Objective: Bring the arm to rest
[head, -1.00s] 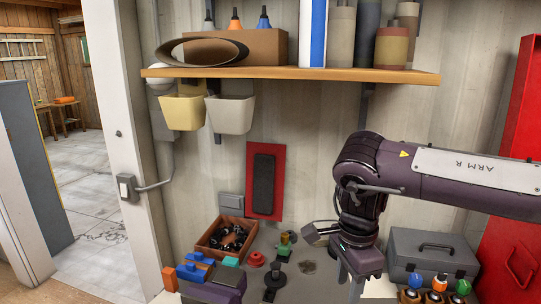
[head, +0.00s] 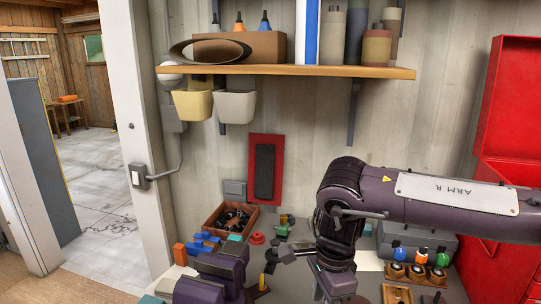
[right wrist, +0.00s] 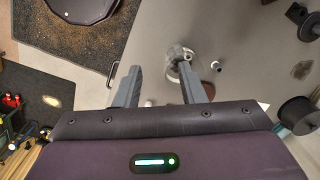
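My right arm, purple and marked ARM R, reaches in from the right in the head view, with its right gripper (head: 322,292) pointing down at the lower edge. The right wrist view shows both fingers of this gripper (right wrist: 159,72) apart with nothing held between them. A pale round fitting (right wrist: 178,52) lies below, near and partly behind the right-hand fingertip.
A wooden tray (head: 211,222) of dark parts stands at the back of the bench. Blue, orange and red pieces lie near it. A grey toolbox (head: 437,246) and a rack of coloured-top items (head: 415,273) are at right. A shelf (head: 300,70) with bins (head: 236,106) hangs above. A red cabinet (head: 508,120) stands far right.

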